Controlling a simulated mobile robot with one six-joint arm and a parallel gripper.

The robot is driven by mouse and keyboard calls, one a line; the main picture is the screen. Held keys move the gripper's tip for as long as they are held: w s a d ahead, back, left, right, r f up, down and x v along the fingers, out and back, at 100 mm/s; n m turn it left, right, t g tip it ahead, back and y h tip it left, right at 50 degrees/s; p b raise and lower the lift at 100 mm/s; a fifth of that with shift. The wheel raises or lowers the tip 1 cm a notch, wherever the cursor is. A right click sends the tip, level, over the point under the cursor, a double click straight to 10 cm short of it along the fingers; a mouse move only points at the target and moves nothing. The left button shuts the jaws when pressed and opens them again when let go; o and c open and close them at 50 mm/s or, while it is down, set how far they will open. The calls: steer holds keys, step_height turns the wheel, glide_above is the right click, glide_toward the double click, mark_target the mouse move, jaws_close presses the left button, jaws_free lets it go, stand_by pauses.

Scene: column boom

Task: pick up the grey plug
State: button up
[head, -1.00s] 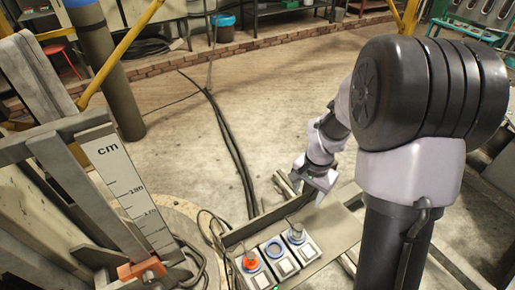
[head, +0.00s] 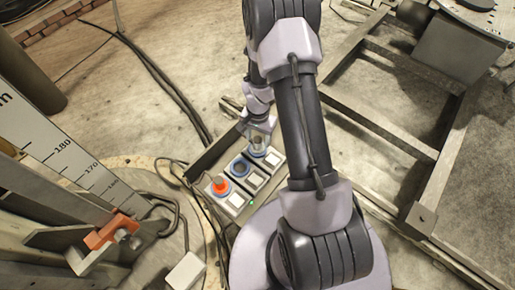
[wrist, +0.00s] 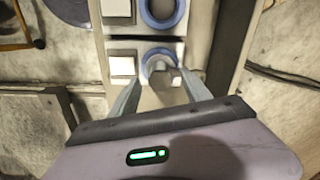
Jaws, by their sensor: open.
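The grey plug (head: 257,144) stands in the far blue-ringed socket of a small panel in the head view. In the wrist view the grey plug (wrist: 163,84) shows between the fingers, in front of its blue ring (wrist: 158,57). My gripper (head: 261,129) is right over that end of the panel, pointing down. In the wrist view my gripper (wrist: 164,78) is open, with one finger on each side of the plug. I cannot tell whether either finger touches it.
An orange plug (head: 220,185) sits in the near socket, and the middle socket (head: 240,167) is an empty blue ring. White square buttons (head: 246,191) line the panel's right side. A tray wall (head: 213,152) runs along its left. Cables (head: 160,80) lie on the floor.

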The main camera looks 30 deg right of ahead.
steer(key=shift+f, duration=0.75)
steer(key=shift+r, duration=0.15)
steer(key=shift+c, duration=0.3)
jaws_close()
step_height(320, 180, up, 4)
steer(key=shift+f+p, duration=0.1)
steer(key=shift+p, duration=1)
steer(key=s+d+r+p, duration=0.1)
steer(key=s+d+p, duration=0.15)
steer(key=s, duration=1.25)
steer(key=r+p, duration=0.2)
steer(key=r, duration=0.1)
steer(key=s+r+p, duration=0.1)
steer(key=r, duration=0.1)
steer(key=shift+a+r, duration=0.15)
steer(key=shift+a, duration=0.2)
steer(key=shift+w, duration=0.15)
